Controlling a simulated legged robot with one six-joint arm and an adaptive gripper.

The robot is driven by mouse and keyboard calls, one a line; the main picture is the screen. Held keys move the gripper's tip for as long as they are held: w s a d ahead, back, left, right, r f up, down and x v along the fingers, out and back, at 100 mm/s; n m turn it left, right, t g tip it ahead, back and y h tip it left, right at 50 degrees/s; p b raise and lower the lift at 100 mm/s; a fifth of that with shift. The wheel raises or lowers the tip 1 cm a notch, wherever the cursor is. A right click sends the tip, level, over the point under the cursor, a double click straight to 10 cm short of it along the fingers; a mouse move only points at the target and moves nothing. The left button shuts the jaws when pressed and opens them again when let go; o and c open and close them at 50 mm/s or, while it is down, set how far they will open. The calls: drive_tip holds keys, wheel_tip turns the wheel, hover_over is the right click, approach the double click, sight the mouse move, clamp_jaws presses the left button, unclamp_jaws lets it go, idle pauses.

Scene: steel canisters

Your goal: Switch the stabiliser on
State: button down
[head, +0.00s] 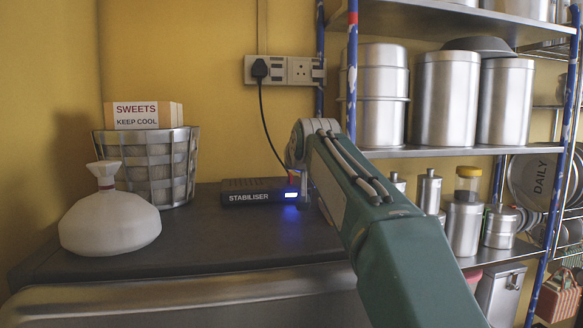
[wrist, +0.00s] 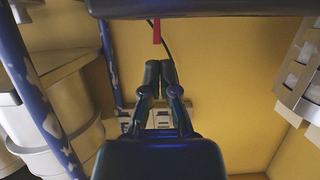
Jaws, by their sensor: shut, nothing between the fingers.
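The stabiliser (head: 250,193) is a low black box lettered STABILISER, lying on the dark top left of my arm. A small panel (head: 291,195) at its right end is lit bluish white and casts a blue glow on the surface. A small red piece shows at its top right (head: 292,179); a red piece also hangs from the edge of a dark shape in the wrist view (wrist: 156,31). My gripper (wrist: 160,66) is shut and empty, its tips a little apart from that red piece in the picture. In the head view my arm mostly hides the gripper.
A black plug in the wall socket (head: 299,70) has a cable running down behind the stabiliser. A white flask (head: 110,220) and a metal basket (head: 150,168) stand left. A rack with steel canisters (head: 447,98) stands right. The front of the top is clear.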

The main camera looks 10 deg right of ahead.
drive_tip(key=v, duration=1.1)
drive_tip(key=shift+s, duration=0.35)
drive_tip(key=shift+a+r, duration=0.1)
